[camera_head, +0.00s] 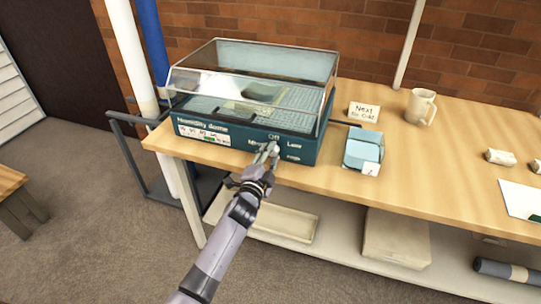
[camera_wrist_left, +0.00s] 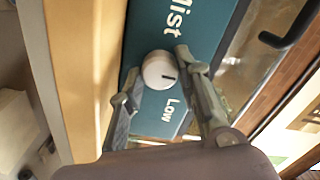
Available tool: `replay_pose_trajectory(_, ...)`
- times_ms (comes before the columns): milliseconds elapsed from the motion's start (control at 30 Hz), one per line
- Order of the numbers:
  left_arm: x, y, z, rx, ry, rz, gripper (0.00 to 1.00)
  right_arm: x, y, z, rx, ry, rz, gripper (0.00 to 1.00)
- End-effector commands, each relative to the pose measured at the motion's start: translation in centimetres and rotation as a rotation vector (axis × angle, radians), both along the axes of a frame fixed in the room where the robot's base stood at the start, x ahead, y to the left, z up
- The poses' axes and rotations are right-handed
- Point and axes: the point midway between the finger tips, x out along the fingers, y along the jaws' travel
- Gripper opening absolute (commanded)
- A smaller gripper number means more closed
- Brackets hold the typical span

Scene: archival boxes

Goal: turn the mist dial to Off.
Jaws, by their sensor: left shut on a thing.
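The Humidity Dome box (camera_head: 225,135) is teal with a clear lid and stands at the table's left end. Its front carries the labels Mist, Low and, at the top, what reads as Off. The mist dial (camera_wrist_left: 153,63) is a white round knob with a short dark mark toward the right of the wrist picture; I cannot tell its exact setting. My left gripper (camera_head: 268,150) is at the box front, covering the dial in the head view. In the left wrist view its fingers (camera_wrist_left: 157,68) are on either side of the dial, shut on it. My right gripper is not in view.
Boxes lie on the shelf below.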

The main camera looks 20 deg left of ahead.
Motion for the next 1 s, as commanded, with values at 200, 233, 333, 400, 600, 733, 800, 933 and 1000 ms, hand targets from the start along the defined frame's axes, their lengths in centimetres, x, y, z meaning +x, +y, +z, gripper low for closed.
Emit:
replay_pose_trajectory(200,0.0,0.0,-0.1,0.001,0.002,0.000,0.32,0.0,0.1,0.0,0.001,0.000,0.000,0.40)
replay_pose_trajectory(233,0.0,0.0,-0.1,0.001,0.002,0.000,0.34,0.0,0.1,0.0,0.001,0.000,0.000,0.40)
replay_pose_trajectory(333,0.0,0.0,-0.1,0.001,0.002,0.000,0.40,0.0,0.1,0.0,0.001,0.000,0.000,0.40)
replay_pose_trajectory(400,0.0,0.0,-0.1,0.001,0.001,0.000,0.45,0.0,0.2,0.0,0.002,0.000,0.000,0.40)
replay_pose_trajectory(600,0.0,0.0,-0.1,0.002,0.001,0.000,0.51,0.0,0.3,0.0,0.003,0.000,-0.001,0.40)
replay_pose_trajectory(733,0.0,0.0,-0.1,0.002,0.001,0.000,0.51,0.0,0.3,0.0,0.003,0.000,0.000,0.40)
replay_pose_trajectory(800,-0.1,0.0,-0.1,0.002,0.002,0.000,0.51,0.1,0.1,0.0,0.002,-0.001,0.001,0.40)
replay_pose_trajectory(933,-1.0,0.0,-0.2,0.002,0.004,0.000,0.51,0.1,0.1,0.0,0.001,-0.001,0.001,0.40)
replay_pose_trajectory(1000,-1.8,0.1,-0.2,0.002,0.004,0.000,0.51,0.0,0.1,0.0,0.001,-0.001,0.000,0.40)
